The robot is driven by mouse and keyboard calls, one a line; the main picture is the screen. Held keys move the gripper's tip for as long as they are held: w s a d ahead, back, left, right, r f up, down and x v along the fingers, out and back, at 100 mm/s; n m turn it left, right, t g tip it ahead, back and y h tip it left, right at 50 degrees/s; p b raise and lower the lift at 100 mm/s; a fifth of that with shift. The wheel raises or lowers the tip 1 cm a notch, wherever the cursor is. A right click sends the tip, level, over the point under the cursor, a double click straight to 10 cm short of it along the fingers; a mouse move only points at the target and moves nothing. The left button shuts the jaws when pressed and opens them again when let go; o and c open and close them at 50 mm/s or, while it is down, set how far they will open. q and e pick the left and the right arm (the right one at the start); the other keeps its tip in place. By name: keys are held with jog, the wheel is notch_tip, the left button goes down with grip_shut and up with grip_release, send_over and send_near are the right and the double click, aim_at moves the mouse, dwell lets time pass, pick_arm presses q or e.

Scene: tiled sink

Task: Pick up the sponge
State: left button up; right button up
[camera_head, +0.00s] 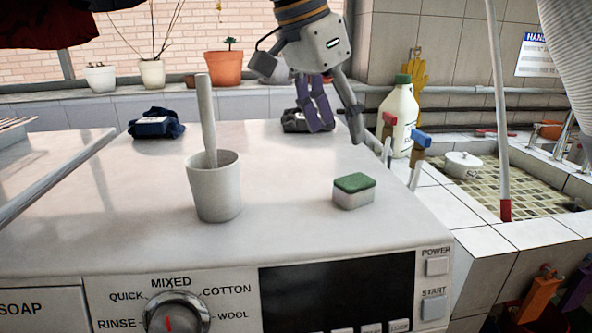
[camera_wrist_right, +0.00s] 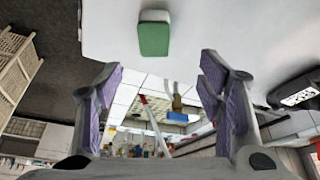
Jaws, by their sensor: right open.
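The sponge (camera_head: 354,191), white below with a green top, lies on the white washing machine top near its front right part. It also shows in the right wrist view (camera_wrist_right: 154,36), at the top between and beyond the fingers. My right gripper (camera_head: 338,125) is open and empty, above and behind the sponge and apart from it. Its purple-padded fingers also show spread wide in the right wrist view (camera_wrist_right: 168,105). My left gripper is not in either view.
A white cup (camera_head: 215,190) with a brush handle (camera_head: 206,115) stands left of the sponge. Dark folded cloths (camera_head: 156,124) lie at the back. A white bottle (camera_head: 399,115) with a green cap stands behind, near taps and a tiled sink (camera_head: 520,185). The machine top around the sponge is clear.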

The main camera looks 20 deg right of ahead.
aim_at(352, 181)
jog(key=x, duration=0.7)
jog(key=s+x, duration=0.1)
jog(key=x, duration=0.3)
jog(key=shift+a+f+p, duration=0.3)
jog(key=shift+p, duration=0.1)
jog(key=c, duration=1)
